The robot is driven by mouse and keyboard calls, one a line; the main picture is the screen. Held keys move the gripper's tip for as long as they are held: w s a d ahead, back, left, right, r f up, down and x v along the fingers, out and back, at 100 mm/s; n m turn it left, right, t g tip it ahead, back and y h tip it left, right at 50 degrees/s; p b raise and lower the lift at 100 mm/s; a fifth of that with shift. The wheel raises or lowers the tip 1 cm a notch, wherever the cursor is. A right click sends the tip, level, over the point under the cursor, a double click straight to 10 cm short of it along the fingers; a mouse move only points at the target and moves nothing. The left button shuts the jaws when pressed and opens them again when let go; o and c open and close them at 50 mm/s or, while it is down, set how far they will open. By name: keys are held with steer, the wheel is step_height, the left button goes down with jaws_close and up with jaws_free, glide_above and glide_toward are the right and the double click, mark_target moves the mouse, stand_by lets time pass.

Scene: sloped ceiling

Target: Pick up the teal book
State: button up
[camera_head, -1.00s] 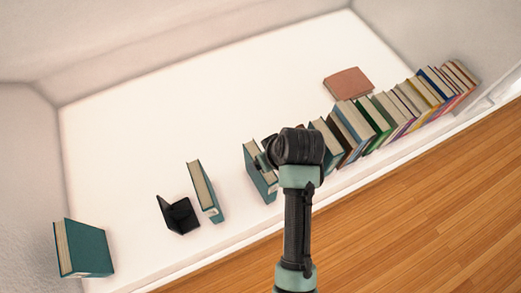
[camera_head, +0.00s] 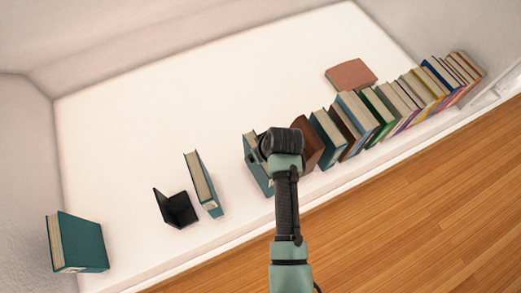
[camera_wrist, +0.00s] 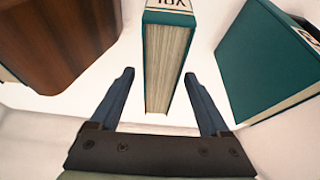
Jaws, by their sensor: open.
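A teal book (camera_head: 263,180) stands upright on the white surface, partly hidden behind my gripper in the head view. In the wrist view this teal book (camera_wrist: 165,60) shows its pale page edges and a teal end with dark lettering. My gripper (camera_wrist: 158,76) is open, with one finger on each side of the book in the picture and gaps on both sides. I cannot tell how deep the fingers reach. Other teal books stand to the left (camera_head: 203,188), at the far left (camera_head: 80,243) and to the right (camera_head: 327,142).
A brown book (camera_head: 307,140) stands just right of my gripper. A black bookend (camera_head: 177,208) stands to the left. A row of several books runs right, and a reddish-brown book (camera_head: 350,74) lies flat behind it. The white surface (camera_head: 180,120) behind is clear; wooden floor (camera_head: 400,215) lies in front.

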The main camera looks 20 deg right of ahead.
steer(key=shift+f, duration=0.2)
stand_by(0.6)
jaws_close()
stand_by(0.4)
stand_by(0.8)
steer(key=shift+w+r, duration=0.1)
